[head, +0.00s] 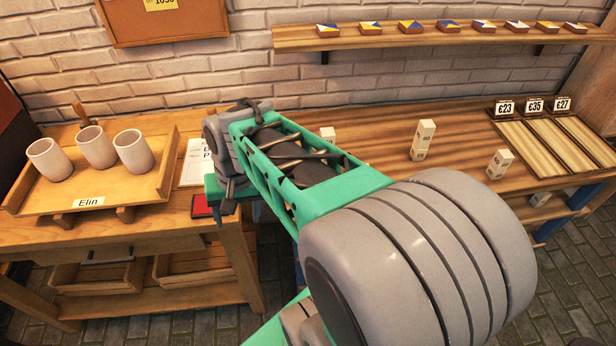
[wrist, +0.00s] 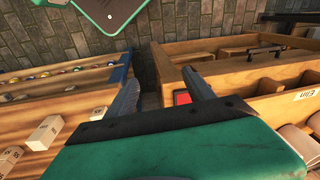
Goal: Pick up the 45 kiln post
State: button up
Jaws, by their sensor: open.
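Several pale block-shaped kiln posts stand on the right-hand bench. In the head view there is a tall one (head: 423,140), a shorter one (head: 500,163) at the right, and one partly hidden behind my arm (head: 328,134). Their printed numbers are too small to read surely, so I cannot tell which is the 45 post. The wrist view shows pale posts (wrist: 44,133) at the left, beside my gripper and apart from it. My gripper (wrist: 162,95) is open and empty, its fingers apart over the gap between the two benches. In the head view my arm hides part of the bench.
The left bench holds a wooden tray (head: 90,200) marked Elin with three pale cups, a paper sheet (head: 197,163) and a red square (head: 203,206). Price signs (head: 535,104) stand at the right bench's far end. A wall shelf (head: 440,37) carries patterned tiles.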

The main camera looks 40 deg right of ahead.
jog(key=w+d+f+m+t+y, duration=0.1)
jog(key=d+f+m+y, duration=0.15)
jog(key=d+m, duration=0.85)
jog(key=w+d+f+m+y, duration=0.1)
jog(key=d+f+m, duration=0.45)
jog(key=d, duration=1.05)
jog(key=a+f, duration=0.1)
jog(key=a+f+m, duration=0.1)
jog(key=f, duration=0.1)
jog(key=a+f+m, duration=0.1)
jog(key=f, duration=0.1)
jog(key=shift+w+a+f+b, duration=0.15)
jog(key=shift+w+a+b, duration=0.05)
jog(key=shift+w+b, duration=0.15)
jog(key=shift+h, duration=0.25)
grip_shut()
